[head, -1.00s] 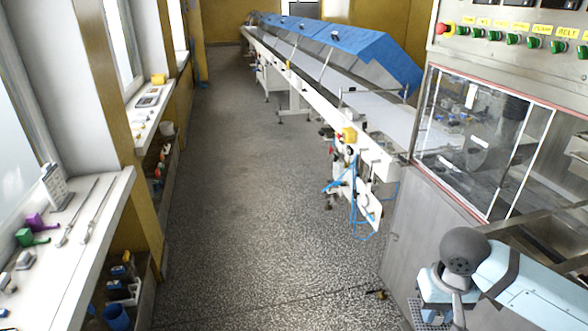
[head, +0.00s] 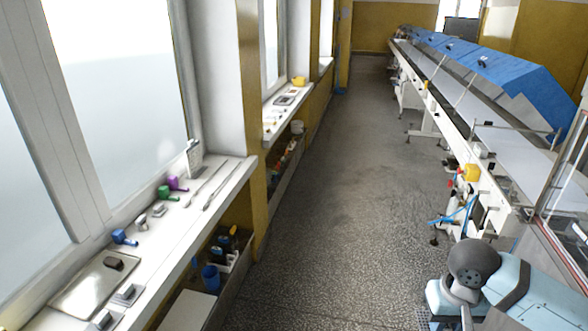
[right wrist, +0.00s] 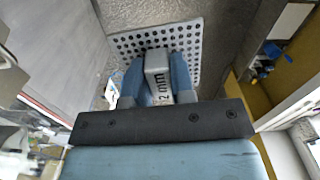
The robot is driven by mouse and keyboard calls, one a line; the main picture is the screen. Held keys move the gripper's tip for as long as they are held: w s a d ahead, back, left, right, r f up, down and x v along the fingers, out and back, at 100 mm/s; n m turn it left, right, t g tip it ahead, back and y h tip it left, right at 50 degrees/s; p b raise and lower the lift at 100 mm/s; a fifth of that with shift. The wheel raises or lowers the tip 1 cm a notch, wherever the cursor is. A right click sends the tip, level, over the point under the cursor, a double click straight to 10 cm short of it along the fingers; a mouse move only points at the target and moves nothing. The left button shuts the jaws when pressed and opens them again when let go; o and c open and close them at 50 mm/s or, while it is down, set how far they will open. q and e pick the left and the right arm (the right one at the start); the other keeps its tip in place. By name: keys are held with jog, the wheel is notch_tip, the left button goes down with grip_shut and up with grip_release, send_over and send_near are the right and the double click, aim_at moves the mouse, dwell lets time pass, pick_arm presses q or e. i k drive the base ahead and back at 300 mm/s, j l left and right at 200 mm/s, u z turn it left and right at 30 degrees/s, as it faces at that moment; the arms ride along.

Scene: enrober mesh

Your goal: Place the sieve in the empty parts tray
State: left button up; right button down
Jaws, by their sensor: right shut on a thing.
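My right gripper (right wrist: 159,82) is shut on the grey handle of the sieve (right wrist: 196,42), a flat perforated plate marked "2 mm". In the head view my right arm comes in at the bottom right, and only a bit of the sieve (head: 426,324) shows at the lower edge. A shallow pale metal tray (head: 75,296) lies on the windowsill at the lower left, far from the gripper. A small dark object sits at its right side; the rest of its floor looks bare. My left gripper is not in view.
The white windowsill (head: 190,228) also holds blue, green and purple scoop-like pieces and long thin rods. A bin (head: 234,262) with bottles and a blue cup stands below it. A conveyor line (head: 480,130) runs along the right. The speckled floor between is clear.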

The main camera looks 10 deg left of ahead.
aim_at(97, 281)
jog(key=i+u, duration=0.25)
jog(key=u, duration=0.25)
jog(key=i+u, duration=0.2)
jog(key=u, duration=0.3)
jog(key=i+l+u, duration=0.1)
jog(key=i+u, duration=0.25)
jog(key=i+l+u, duration=0.15)
jog(key=u, duration=0.2)
jog(key=i+l+u, duration=0.2)
jog(key=u, duration=0.15)
